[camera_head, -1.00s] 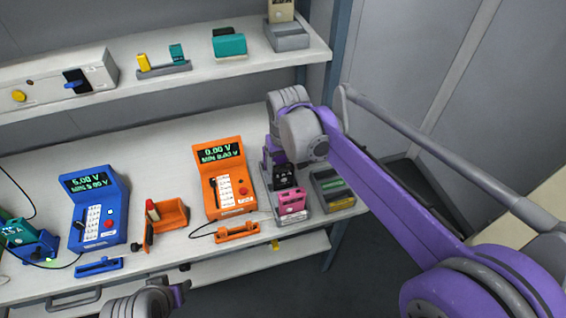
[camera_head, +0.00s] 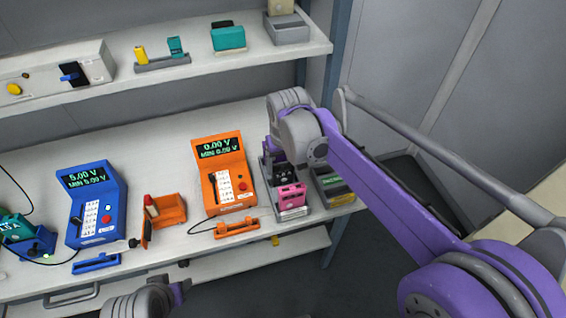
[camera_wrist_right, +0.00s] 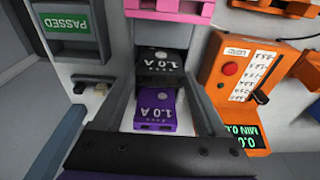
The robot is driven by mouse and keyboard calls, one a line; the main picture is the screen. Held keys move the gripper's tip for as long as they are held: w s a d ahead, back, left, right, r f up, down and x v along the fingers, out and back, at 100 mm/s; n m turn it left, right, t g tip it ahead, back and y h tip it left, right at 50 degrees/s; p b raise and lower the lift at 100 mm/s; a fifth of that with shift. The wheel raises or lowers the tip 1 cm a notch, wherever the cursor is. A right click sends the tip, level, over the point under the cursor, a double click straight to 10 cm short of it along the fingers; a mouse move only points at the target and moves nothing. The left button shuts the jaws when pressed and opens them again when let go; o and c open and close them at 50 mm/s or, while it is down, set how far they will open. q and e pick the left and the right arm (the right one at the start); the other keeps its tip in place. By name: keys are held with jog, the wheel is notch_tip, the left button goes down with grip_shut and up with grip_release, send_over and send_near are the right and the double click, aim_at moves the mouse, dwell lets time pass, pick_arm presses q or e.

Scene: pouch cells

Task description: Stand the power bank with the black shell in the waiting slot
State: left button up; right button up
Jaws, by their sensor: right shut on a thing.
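I cannot tell whether the black power bank's foot is seated in a slot. My left gripper (camera_head: 181,291) is low at the front, its jaws unclear.
An orange tester (camera_head: 224,178) reading 0.00 V stands left of the rack, a blue tester (camera_head: 93,206) farther left. A grey tray with a green PASSED label (camera_head: 333,185) is close on the right. An orange bin (camera_head: 168,210) sits between the testers.

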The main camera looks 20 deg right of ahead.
jog(key=shift+f, duration=0.15)
jog(key=o, duration=1.3)
jog(key=r, duration=0.3)
jog(key=s+r, duration=0.1)
jog(key=r, duration=0.3)
jog(key=r+p, duration=0.1)
jog(key=r, duration=0.2)
jog(key=shift+s+r, duration=0.25)
jog(key=shift+r, duration=0.15)
jog(key=s+d+f+t+p, duration=0.1)
jog(key=s+f+p, duration=0.1)
jog(key=s, duration=0.4)
jog(key=s+d+f+t+p, duration=0.1)
jog(key=s+d+f, duration=0.1)
jog(key=s+f, duration=0.2)
jog(key=s+d+f+t+p, duration=0.1)
jog(key=s+f+p, duration=0.1)
jog(key=s, duration=0.7)
jog(key=shift+d+f+t+p, duration=0.3)
jog(key=shift+d+f+t, duration=0.1)
jog(key=shift+f, duration=0.35)
